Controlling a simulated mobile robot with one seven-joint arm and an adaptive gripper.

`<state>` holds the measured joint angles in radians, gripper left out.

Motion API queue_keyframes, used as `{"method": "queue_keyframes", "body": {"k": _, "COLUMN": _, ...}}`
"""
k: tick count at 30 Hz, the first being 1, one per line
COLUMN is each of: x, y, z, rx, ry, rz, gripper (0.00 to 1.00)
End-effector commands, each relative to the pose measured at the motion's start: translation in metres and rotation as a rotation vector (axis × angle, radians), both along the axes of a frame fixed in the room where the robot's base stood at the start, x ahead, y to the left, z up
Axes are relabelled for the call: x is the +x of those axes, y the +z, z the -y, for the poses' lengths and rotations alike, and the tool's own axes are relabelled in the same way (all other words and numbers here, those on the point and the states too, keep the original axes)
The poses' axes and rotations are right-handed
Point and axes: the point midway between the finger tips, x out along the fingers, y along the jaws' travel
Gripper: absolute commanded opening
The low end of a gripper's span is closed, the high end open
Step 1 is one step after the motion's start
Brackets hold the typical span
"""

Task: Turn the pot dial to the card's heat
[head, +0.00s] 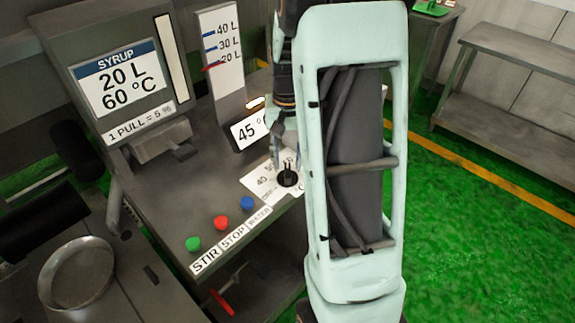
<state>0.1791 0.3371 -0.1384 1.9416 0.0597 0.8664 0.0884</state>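The card (118,80) stands at the back left and reads "SYRUP 20 L 60 °C". The pot dial (288,178) is a black knob on a white scale plate (262,182) on the console top. A "40" shows on the plate; its right part is hidden by my arm. A small display (248,130) behind it reads "45 °", its right edge covered. My gripper (287,158) points down right at the dial, its fingers at or just above the knob. My arm partly covers it, so I cannot tell whether it grips the knob.
Green (193,244), red (221,223) and blue (247,203) buttons sit along the console's front edge, over STIR, STOP and WATER labels. A level gauge (221,55) stands behind. A round pan (77,272) is at lower left. Green floor and a metal bench (520,110) lie right.

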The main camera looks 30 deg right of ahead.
Motion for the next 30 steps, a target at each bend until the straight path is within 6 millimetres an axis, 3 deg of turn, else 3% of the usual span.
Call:
{"method": "queue_keyframes", "body": {"k": 6, "x": 0.001, "y": 0.050, "z": 0.000, "rx": -0.001, "ry": -0.001, "rz": 0.006, "gripper": 0.30}}
{"method": "queue_keyframes", "body": {"k": 12, "x": 0.001, "y": 0.080, "z": 0.000, "rx": 0.000, "ry": 0.000, "rz": 0.003, "gripper": 0.30}}
{"method": "queue_keyframes", "body": {"k": 18, "x": 0.000, "y": 0.090, "z": 0.000, "rx": 0.000, "ry": 0.000, "rz": 0.000, "gripper": 0.30}}
{"method": "queue_keyframes", "body": {"k": 30, "x": 0.000, "y": 0.090, "z": 0.000, "rx": 0.000, "ry": 0.000, "rz": 0.000, "gripper": 0.30}}
